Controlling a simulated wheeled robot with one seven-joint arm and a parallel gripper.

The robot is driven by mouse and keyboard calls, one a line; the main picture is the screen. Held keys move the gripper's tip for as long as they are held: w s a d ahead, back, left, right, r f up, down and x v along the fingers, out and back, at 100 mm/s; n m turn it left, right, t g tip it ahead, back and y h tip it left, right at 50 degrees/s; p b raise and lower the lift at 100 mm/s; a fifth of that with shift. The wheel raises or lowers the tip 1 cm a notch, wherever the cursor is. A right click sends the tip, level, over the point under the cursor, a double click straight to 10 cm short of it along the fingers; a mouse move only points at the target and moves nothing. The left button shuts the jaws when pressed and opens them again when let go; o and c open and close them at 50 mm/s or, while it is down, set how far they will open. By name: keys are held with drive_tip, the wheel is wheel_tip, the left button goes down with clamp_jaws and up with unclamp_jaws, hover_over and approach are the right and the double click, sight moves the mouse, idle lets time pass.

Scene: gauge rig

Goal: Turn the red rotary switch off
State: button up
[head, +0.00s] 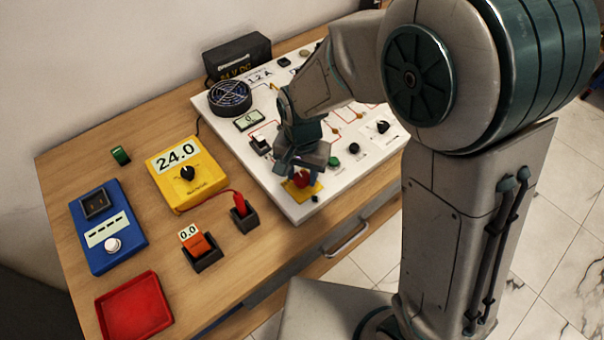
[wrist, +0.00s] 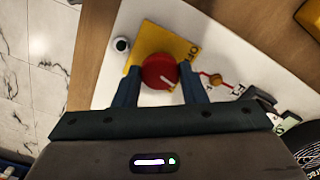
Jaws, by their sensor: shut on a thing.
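The red rotary switch (head: 301,180) sits on a yellow plate (head: 317,187) near the front corner of the white panel (head: 300,212). In the wrist view the red knob (wrist: 158,71) is round with a white pointer line, and the yellow plate (wrist: 185,50) carries partly hidden lettering. My gripper (wrist: 158,88) is shut on the red knob, with one dark blue finger on each side. In the head view my gripper (head: 302,170) comes down on the knob from above and hides part of it.
A small black round part (wrist: 121,44) sits beside the yellow plate. Green (head: 334,161) and black (head: 354,149) knobs are close to my gripper on the panel. A yellow meter (head: 182,172) reading 24.0, a blue box (head: 107,225) and a red tray (head: 133,306) stand on the wooden table (head: 90,155).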

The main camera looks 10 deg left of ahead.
sight(303, 177)
drive_tip(key=n+b, duration=0.1)
drive_tip(key=n, duration=0.4)
drive_tip(key=shift+n, duration=0.3)
drive_tip(key=n+b, duration=0.1)
drive_tip(key=n, duration=0.4)
drive_tip(key=shift+n, duration=0.4)
drive_tip(key=o, duration=1)
drive_tip(key=shift+r, duration=0.1)
wheel_tip(303, 177, up, 14)
drive_tip(key=shift+f, duration=0.1)
drive_tip(key=shift+d, duration=0.1)
